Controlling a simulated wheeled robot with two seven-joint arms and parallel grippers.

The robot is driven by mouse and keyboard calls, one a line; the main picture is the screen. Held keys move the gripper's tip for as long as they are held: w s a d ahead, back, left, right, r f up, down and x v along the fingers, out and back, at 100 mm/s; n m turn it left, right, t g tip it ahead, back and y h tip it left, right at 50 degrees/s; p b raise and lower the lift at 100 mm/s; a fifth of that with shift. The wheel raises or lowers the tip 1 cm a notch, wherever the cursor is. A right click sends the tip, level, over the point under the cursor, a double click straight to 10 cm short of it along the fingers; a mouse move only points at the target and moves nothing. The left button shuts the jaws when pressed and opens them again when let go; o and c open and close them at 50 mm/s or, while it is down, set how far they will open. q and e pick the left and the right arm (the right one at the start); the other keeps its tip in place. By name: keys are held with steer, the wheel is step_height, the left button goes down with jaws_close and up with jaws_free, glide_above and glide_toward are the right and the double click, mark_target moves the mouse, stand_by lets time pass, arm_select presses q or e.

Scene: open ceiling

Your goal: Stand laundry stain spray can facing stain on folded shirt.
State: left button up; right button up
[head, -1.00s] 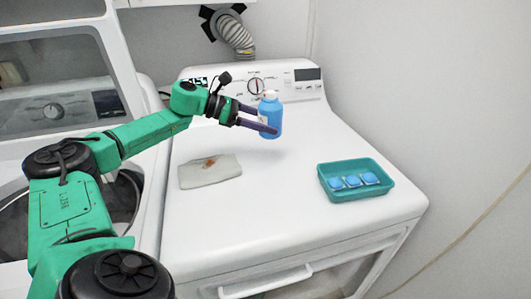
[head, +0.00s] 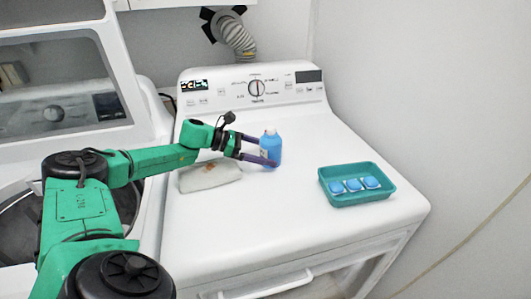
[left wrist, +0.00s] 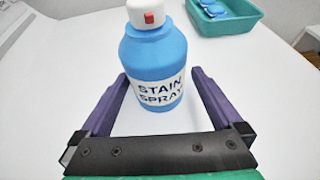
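The blue stain spray can (head: 271,148) with a white top stands upright on the white dryer top, right of the folded shirt. Its "STAIN SPRAY" label and red nozzle face the camera in the left wrist view (left wrist: 153,65). The pale folded shirt (head: 210,178) lies flat with a small brown-orange stain (head: 210,166) near its back edge, partly below my arm. My left gripper (head: 259,150) is open with its purple fingers on either side of the can; small gaps show beside the can in the wrist view (left wrist: 160,78). My right gripper is out of view.
A teal tray (head: 358,199) with several blue-and-white items sits on the dryer's right side; it also shows in the wrist view (left wrist: 222,27). The control panel (head: 250,88) rises at the back. The dryer top's front middle is clear. An open washer stands at left.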

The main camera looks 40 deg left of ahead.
arm_select(q)
steer(key=b+v, duration=0.4)
steer(key=v, duration=0.7)
steer(key=shift+s+f, duration=0.1)
steer(key=shift+f, duration=0.05)
steer(key=shift+s+a+r, duration=0.25)
steer(key=shift+a+r, duration=0.05)
